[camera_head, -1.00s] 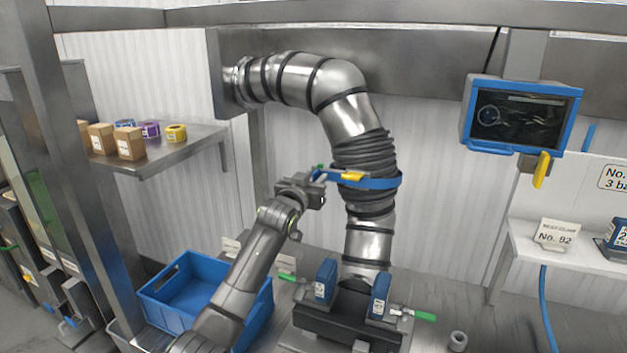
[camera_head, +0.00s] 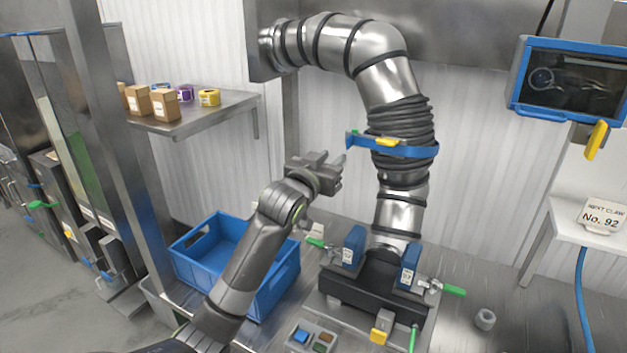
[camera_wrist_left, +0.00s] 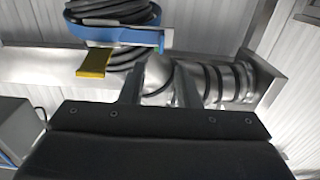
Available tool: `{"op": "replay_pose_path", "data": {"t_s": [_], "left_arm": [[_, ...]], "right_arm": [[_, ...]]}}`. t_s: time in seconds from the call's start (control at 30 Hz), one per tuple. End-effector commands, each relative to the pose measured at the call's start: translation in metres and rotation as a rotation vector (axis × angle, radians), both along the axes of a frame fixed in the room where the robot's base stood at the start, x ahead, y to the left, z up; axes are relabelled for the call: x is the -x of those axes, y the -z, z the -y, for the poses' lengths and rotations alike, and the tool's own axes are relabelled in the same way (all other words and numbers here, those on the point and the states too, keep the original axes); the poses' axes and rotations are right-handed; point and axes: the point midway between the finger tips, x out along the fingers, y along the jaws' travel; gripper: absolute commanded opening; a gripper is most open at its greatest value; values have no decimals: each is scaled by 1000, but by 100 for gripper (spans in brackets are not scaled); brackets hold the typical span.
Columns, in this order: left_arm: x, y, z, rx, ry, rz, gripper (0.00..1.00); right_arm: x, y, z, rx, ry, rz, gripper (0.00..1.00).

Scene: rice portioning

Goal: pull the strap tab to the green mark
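A blue strap (camera_head: 418,151) goes round the black ribbed sleeve of a steel pipe. Its free blue end (camera_head: 350,141) sticks out to the left, with a small green mark (camera_head: 355,132) beside it. A yellow piece (camera_head: 387,141) sits on the strap. In the left wrist view the strap (camera_wrist_left: 92,30), green mark (camera_wrist_left: 161,42) and yellow piece (camera_wrist_left: 94,63) show above the fingers. My left gripper (camera_head: 338,170) is open and empty, below and left of the strap end, apart from it. It also shows in the left wrist view (camera_wrist_left: 158,85). My right gripper is out of view.
A blue crate (camera_head: 272,300) stands below, behind my left arm. A black clamp base (camera_head: 365,292) with blue blocks and green-handled levers sits under the pipe. A shelf (camera_head: 225,108) with boxes and tape rolls is at left. A screen (camera_head: 570,80) hangs at right.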

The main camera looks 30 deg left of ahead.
Motion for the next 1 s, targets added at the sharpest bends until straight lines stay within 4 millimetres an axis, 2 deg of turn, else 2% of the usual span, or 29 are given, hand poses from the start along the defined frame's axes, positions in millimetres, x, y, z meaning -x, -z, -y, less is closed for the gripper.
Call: {"op": "replay_pose_path", "data": {"t_s": [0.3,0.5,1.0], "left_arm": [[51,2,-2,-2,0,1,29],[71,1,-3,-1,0,0,29],[76,0,-3,0,0,0,29]], "right_arm": [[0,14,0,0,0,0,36],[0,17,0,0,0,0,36],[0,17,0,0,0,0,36]]}}
